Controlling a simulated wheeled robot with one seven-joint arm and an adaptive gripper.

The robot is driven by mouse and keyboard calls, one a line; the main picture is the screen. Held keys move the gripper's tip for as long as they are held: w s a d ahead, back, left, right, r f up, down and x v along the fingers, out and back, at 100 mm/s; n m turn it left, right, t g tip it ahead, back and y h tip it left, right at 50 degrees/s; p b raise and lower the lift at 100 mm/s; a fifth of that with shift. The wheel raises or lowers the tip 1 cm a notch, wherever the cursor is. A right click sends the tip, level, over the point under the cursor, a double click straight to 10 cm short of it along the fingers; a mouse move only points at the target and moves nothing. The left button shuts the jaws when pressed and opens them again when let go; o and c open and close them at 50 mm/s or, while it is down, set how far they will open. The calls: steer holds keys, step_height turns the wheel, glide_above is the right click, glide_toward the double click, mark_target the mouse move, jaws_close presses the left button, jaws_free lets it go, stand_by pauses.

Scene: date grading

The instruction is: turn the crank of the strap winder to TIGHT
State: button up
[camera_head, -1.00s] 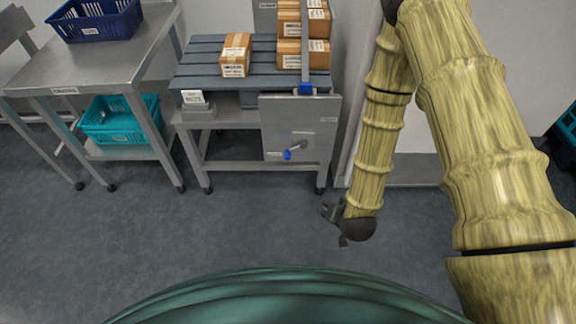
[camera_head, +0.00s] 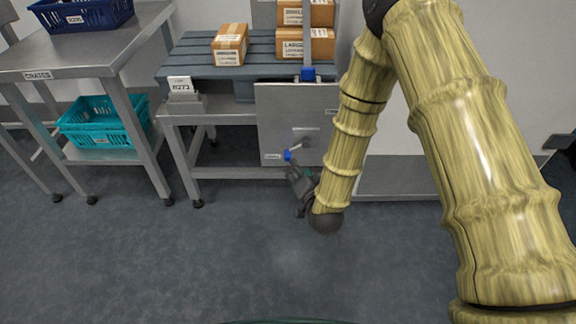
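The strap winder (camera_head: 275,115) is a grey metal plate on the front of the pallet bench. A small label (camera_head: 272,157) sits by the knob and another (camera_head: 331,112) at the plate's upper right; neither can be read. My dark gripper (camera_head: 298,174) is just below the knob, its fingers pointing up towards it. I see no clear grip on the knob. The finger gap is too small and dark to judge.
A blue-grey slatted pallet (camera_head: 195,60) holds cardboard boxes (camera_head: 230,45). A blue strap fitting (camera_head: 308,74) is above the winder plate. A steel table (camera_head: 100,58) with a navy crate (camera_head: 80,14) and teal crate (camera_head: 92,122) stands left. The floor in front is clear.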

mark_target(289, 158)
steer(key=b+x, duration=0.1)
steer(key=x, duration=0.2)
steer(key=b+x, duration=0.1)
steer(key=x, duration=0.3)
steer(key=b+x, duration=0.2)
steer(key=x, duration=0.2)
steer(key=shift+w+a+r, duration=0.15)
steer(key=shift+a+r, duration=0.05)
steer(key=shift+r, duration=0.05)
jaws_close()
